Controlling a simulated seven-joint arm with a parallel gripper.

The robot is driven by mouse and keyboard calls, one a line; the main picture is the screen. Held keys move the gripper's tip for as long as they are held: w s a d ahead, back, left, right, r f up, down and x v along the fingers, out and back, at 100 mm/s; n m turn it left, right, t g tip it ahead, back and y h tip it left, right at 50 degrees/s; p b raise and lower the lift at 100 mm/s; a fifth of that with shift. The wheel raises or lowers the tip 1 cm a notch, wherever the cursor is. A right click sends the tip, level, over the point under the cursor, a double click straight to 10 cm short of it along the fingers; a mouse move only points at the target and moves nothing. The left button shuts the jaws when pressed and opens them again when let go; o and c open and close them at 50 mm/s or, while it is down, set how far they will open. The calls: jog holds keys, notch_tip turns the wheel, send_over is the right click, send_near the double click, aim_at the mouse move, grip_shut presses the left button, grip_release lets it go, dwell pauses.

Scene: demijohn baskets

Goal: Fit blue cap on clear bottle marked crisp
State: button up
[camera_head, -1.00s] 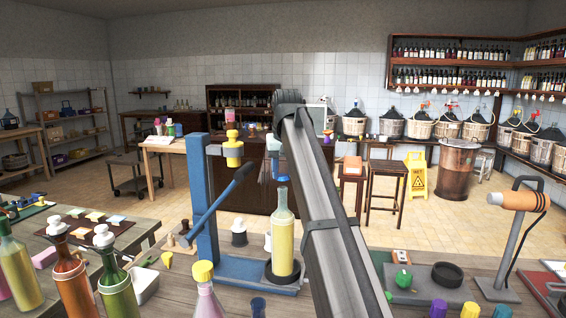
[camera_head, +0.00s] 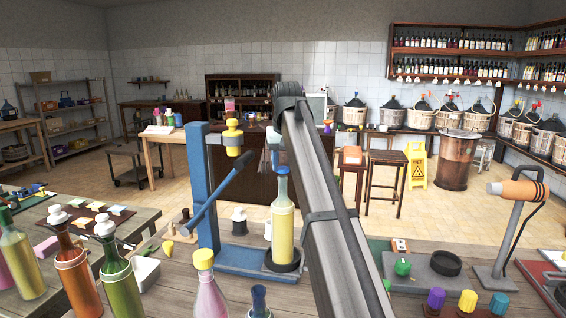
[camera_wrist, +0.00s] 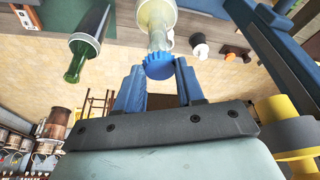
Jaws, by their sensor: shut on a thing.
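The clear bottle (camera_head: 283,235), holding yellow liquid, stands upright on the blue stand; no marking on it is readable. It also shows in the wrist view (camera_wrist: 156,18). The blue ridged cap (camera_wrist: 159,67) is between the two blue fingers of my gripper (camera_wrist: 158,78), which is shut on it. In the head view the blue cap (camera_head: 281,170) is at the top of the bottle's neck, in line with it. I cannot tell how far it sits on the mouth. My arm hides most of my gripper in the head view.
The blue lever stand (camera_head: 207,190) rises just left of the bottle. A pink bottle with a yellow cap (camera_head: 208,295) and a dark blue bottle (camera_head: 259,300) stand in front. Green and orange bottles are at left. Purple, yellow and green caps (camera_head: 436,298) lie at right.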

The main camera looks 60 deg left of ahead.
jog(key=shift+f, duration=1.05)
dwell(0.9)
jog(key=o, duration=1.1)
jog(key=shift+r, duration=0.1)
jog(key=v, duration=1.3)
jog(key=shift+r, duration=0.35)
jog(key=shift+w+d, duration=0.1)
